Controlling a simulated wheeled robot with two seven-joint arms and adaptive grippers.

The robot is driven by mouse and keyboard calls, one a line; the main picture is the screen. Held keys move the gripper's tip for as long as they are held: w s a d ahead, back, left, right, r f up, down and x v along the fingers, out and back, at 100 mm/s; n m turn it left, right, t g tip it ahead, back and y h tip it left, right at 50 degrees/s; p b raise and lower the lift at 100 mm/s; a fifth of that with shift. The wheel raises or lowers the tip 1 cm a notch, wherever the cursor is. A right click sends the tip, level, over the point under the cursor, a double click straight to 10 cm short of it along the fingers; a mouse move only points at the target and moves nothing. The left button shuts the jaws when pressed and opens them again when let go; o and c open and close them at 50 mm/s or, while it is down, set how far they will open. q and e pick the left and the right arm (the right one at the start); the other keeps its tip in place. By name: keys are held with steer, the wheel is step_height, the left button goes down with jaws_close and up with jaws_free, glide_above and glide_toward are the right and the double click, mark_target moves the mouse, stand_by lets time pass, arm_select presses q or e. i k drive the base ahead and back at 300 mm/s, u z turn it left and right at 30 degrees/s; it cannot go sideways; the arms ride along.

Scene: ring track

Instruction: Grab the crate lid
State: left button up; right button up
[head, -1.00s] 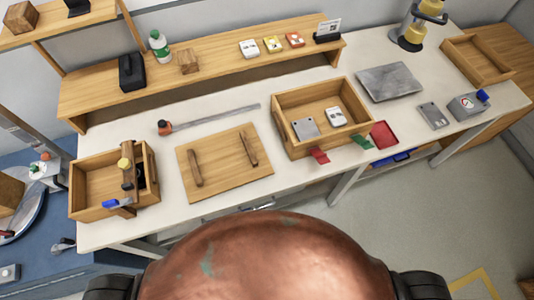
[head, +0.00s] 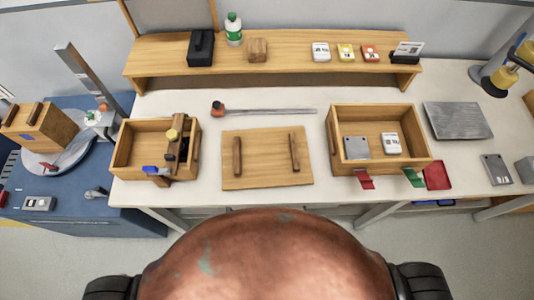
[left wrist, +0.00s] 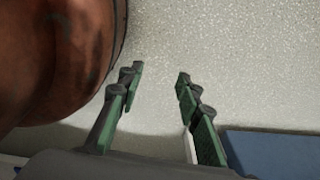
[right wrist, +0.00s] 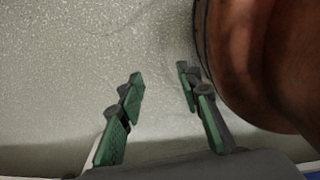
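The crate lid (head: 267,158) is a flat wooden board with two upright dark wooden handles, lying on the white table between two wooden crates. The left handle (head: 237,157) and right handle (head: 295,152) stand clear of other things. The open crate (head: 378,110) to its right holds a grey card and a white box. My left gripper (left wrist: 158,75) shows in the left wrist view, fingers apart, empty, over bare floor. My right gripper (right wrist: 160,75) shows in the right wrist view, fingers apart and empty beside my body. Neither gripper is in the head view.
A second crate (head: 125,150) with tools stands left of the lid. A long metal rod with an orange end (head: 265,111) lies behind the lid. A wooden shelf (head: 285,70) runs along the back. Red and green tabs hang at the right crate's front.

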mark_target(255, 159)
steer(key=u, duration=0.7)
steer(key=k, duration=0.6)
steer(key=z, duration=0.2)
